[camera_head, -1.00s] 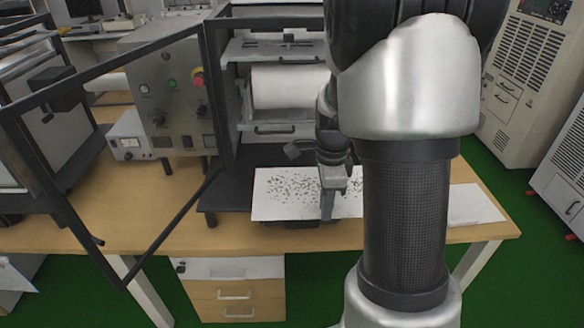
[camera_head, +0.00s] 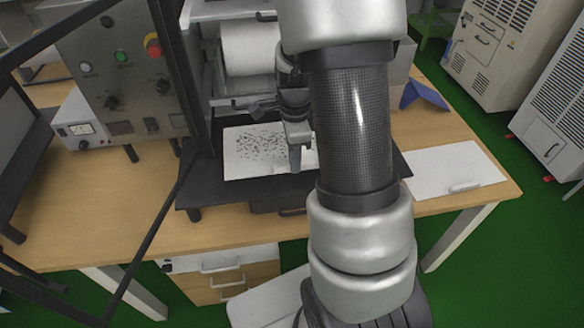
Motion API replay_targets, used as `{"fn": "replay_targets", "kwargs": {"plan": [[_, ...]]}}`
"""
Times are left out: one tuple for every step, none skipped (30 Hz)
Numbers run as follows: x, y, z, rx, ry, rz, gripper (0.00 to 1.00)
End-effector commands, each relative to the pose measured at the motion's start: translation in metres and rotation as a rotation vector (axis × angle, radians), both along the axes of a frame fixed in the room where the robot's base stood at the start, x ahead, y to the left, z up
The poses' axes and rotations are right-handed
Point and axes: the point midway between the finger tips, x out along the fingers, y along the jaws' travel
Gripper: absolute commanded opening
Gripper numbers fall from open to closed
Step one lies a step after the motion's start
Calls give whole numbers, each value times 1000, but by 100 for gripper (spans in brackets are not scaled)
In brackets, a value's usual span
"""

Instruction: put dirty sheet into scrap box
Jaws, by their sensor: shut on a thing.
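The dirty sheet (camera_head: 250,152) is white with many dark specks. It lies on the black platform (camera_head: 200,197) in front of the machine, and its right part is hidden behind my arm. My gripper (camera_head: 294,166) points down at the right part of the sheet, near its front edge. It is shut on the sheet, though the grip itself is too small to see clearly. I cannot make out anything that is clearly a scrap box.
A machine with a white roller (camera_head: 250,50) stands behind the sheet. Its open black door frame (camera_head: 160,240) crosses the left side. A control box (camera_head: 120,75) stands at left. A white board (camera_head: 455,168) and a blue object (camera_head: 424,92) lie at right on the wooden table (camera_head: 95,215).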

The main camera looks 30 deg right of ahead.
Motion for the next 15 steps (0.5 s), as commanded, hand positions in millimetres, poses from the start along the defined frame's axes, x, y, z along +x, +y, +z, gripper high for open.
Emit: {"fn": "replay_targets", "kwargs": {"plan": [[0, 0, -7, 1, 2, 0, 0], [0, 0, -9, 1, 2, 0, 0], [0, 0, -11, 1, 0, 0, 0], [0, 0, -13, 1, 0, 0, 0], [0, 0, -15, 1, 0, 0, 0], [0, 0, -19, 1, 1, 0, 0], [0, 0, -23, 2, 2, 0, 0], [0, 0, -27, 2, 3, -1, 0], [0, 0, -33, 1, 2, -1, 0], [-1, 0, -38, 1, 3, -1, 0], [0, 0, -42, 1, 3, -1, 0], [0, 0, -47, 2, 2, 0, 0], [0, 0, -48, 1, 1, 0, 0], [0, 0, -49, 1, 1, 0, 0], [0, 0, -48, 1, 0, 0, 0]]}}
